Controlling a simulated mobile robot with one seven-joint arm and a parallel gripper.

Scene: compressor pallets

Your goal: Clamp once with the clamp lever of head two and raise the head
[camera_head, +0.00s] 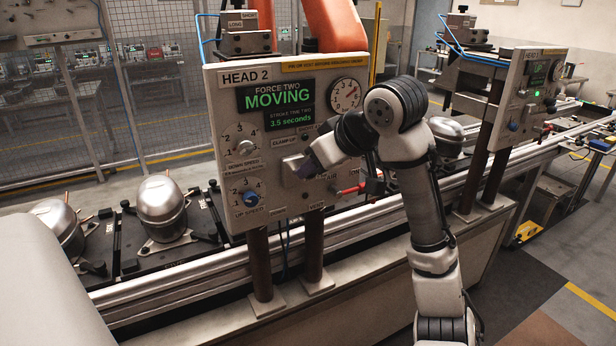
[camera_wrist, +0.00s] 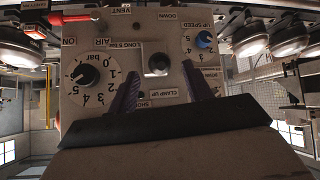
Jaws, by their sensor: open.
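The head two panel (camera_head: 225,100) faces me, and its display (camera_head: 277,105) reads MOVING and a stroke time of 3.5 seconds. My gripper (camera_head: 308,168) is at the panel's lower right, below the CLAMP UP label; my wrist partly hides this area. In the wrist view, which is upside down, the dark fingers of my gripper (camera_wrist: 160,75) are open.
A red air valve handle (camera_head: 350,189) sticks out at the panel's lower right. A blue up-speed knob (camera_head: 250,198) is at lower left. Compressors (camera_head: 162,208) stand on pallets along the conveyor rail (camera_head: 180,279). Another head panel (camera_head: 522,100) stands at right.

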